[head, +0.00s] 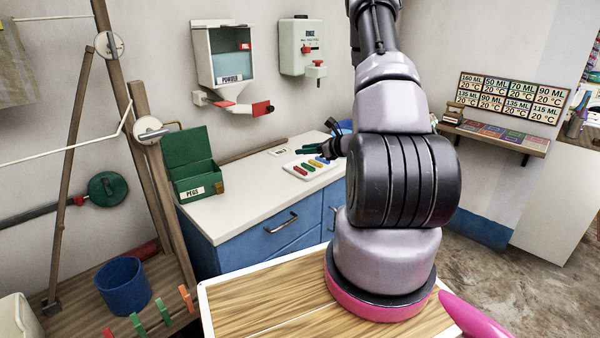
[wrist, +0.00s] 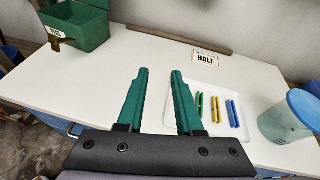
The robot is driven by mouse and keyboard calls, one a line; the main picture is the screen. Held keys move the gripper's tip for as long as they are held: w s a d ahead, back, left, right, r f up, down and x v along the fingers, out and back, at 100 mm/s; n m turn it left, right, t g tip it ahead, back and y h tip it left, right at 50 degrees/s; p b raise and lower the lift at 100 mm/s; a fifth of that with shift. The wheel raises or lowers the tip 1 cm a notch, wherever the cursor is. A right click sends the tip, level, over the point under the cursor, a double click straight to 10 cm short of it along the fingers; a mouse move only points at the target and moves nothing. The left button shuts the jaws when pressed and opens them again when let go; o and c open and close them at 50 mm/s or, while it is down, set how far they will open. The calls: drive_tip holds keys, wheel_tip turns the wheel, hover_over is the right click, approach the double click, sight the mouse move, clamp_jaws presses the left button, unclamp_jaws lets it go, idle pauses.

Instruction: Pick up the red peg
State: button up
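The red peg (head: 300,171) lies at the left end of a row of coloured pegs on a white tray (head: 293,166) on the counter. In the wrist view, the green peg (wrist: 199,105), yellow peg (wrist: 215,110) and blue peg (wrist: 232,114) show on the tray; the red one is not visible, apparently hidden behind the right finger. My gripper (wrist: 160,72) is open, with nothing between its green fingers. It appears above the counter near the tray, with the pegs to the right of its fingers in the wrist view. My arm partly blocks the head view.
A green open box labelled PEGS (head: 193,170) stands on the counter's left. A blue lidded container (wrist: 287,117) stands right of the tray. A HALF card (wrist: 208,58) lies behind it. A powder dispenser (head: 232,60) hangs above. Bare counter lies between box and tray.

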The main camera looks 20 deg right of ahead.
sight(302, 170)
drive_tip(key=w+d+f+m+h, duration=0.1)
drive_tip(key=f, duration=0.2)
drive_tip(key=d+f+m+h, duration=0.1)
drive_tip(key=d+f, duration=0.1)
drive_tip(key=f, duration=0.1)
drive_tip(key=w+d+f+m+h, duration=0.1)
drive_tip(key=d+f, duration=0.1)
drive_tip(key=f, duration=0.1)
drive_tip(key=shift+w+f+t, duration=0.3)
drive_tip(key=shift+f+t, duration=0.1)
drive_tip(key=shift+f+x, duration=0.15)
drive_tip(key=shift+x, duration=1.4)
drive_tip(key=shift+f+x, duration=0.15)
drive_tip(key=shift+x, duration=1.45)
drive_tip(key=shift+s+a, duration=0.15)
drive_tip(key=shift+s, duration=0.05)
drive_tip(key=shift+c, duration=0.3)
clamp_jaws()
